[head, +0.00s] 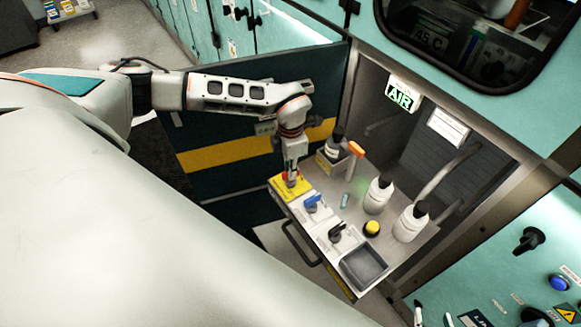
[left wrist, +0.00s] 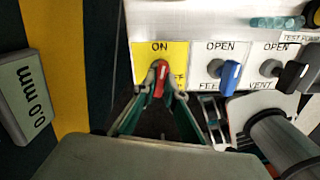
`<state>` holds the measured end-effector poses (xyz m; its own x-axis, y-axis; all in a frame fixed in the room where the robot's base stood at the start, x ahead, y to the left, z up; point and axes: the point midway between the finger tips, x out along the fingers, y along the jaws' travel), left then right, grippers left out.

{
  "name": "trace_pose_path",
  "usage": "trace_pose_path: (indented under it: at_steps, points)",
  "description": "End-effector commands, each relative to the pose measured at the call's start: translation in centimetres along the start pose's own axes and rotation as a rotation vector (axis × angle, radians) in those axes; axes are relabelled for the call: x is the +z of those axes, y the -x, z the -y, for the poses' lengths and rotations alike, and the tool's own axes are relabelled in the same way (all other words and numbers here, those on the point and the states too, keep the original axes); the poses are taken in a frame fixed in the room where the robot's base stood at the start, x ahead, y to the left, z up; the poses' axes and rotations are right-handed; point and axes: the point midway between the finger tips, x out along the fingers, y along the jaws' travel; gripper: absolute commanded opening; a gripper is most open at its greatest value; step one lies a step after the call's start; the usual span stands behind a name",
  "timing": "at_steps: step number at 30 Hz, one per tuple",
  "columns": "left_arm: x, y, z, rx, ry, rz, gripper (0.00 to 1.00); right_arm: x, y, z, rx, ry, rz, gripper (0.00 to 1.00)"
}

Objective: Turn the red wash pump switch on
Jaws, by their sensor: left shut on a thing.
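The red switch (left wrist: 160,80) sits on a yellow plate (left wrist: 144,58) marked "ON" at its top edge, seen in the left wrist view. My left gripper (left wrist: 161,92) is shut on the red handle, with a fingertip on each side of it. The handle stands close to upright in that view, slightly tilted. In the head view my left gripper (head: 291,183) comes down from above onto the yellow plate (head: 279,188) at the left end of the panel and hides most of the switch. My right gripper is not in view.
A blue handle (left wrist: 229,76) and a black handle (left wrist: 291,76) stand to the right, both marked "OPEN". An open cabinet door (head: 230,160) stands behind my arm.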

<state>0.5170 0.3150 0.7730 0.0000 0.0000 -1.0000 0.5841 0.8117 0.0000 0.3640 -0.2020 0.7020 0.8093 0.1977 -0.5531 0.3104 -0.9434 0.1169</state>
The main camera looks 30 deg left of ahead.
Motion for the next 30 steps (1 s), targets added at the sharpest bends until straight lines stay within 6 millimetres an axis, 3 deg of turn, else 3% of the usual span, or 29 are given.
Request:
trace_pose_path:
  at_steps: [12, 30]
  points:
    - [0.00, -0.02, 0.06, -0.001, 0.210, -0.001, 0.00, 0.68, 0.15, -0.54, 0.009, 0.002, 0.019, 0.40]
    - [0.01, -0.02, 0.03, -0.001, 0.248, 0.000, 0.00, 0.60, 0.20, -0.46, 0.009, -0.002, 0.019, 0.40]
